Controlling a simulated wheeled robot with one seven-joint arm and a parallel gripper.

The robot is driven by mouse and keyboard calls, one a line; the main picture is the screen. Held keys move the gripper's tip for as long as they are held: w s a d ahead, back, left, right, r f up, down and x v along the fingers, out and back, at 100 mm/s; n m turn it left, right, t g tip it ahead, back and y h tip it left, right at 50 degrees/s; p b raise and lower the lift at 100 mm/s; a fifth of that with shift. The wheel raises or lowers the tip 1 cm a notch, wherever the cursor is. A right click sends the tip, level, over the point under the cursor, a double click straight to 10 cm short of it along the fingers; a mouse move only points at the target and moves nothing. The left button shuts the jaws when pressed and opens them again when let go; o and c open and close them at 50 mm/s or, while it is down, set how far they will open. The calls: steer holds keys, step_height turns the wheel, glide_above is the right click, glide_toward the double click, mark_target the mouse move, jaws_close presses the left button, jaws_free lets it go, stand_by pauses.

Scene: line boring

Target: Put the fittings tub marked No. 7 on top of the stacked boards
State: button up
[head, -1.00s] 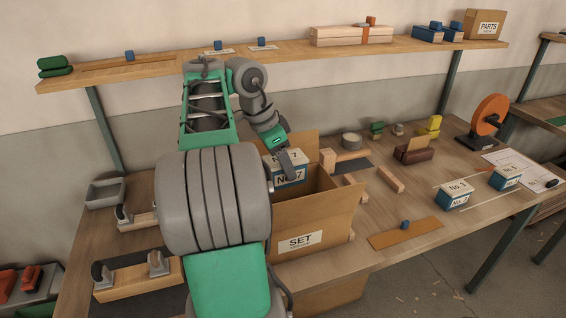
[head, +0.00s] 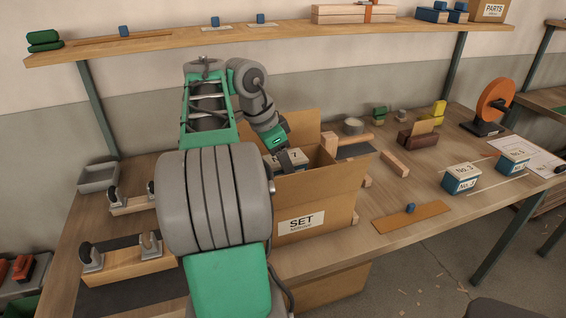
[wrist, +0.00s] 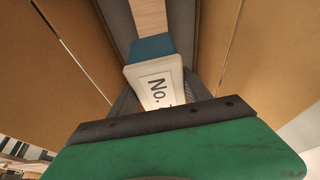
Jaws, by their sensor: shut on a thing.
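The No. 7 fittings tub, with a pale lid and blue body, shows partly in the head view (head: 296,157) and from above in the wrist view (wrist: 150,75). My gripper (head: 283,161) is shut on it, inside the opening of the cardboard box marked SET (head: 285,190). The box's front wall hides the tub's lower part. I cannot tell whether the tub touches anything beneath it. In the wrist view, a pale wooden piece (wrist: 151,17) lies beyond the tub between the cardboard walls. Pale stacked boards with an orange band (head: 338,14) lie on the upper shelf.
Two similar tubs, one marked No. 3 (head: 462,178) and another (head: 513,160), stand on the bench at right. Wood blocks (head: 394,164), a brown board with a blue knob (head: 411,215) and an orange wheel (head: 494,101) are nearby. The box's raised flaps surround my gripper.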

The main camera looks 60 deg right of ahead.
mark_target(273, 161)
steer(key=shift+f+b, duration=1.95)
steer(key=shift+f, duration=0.4)
steer(key=shift+f+b, duration=0.55)
steer(key=shift+f, duration=0.15)
steer(key=o, duration=1.8)
steer(key=p+v, duration=0.6)
steer(key=v, duration=0.2)
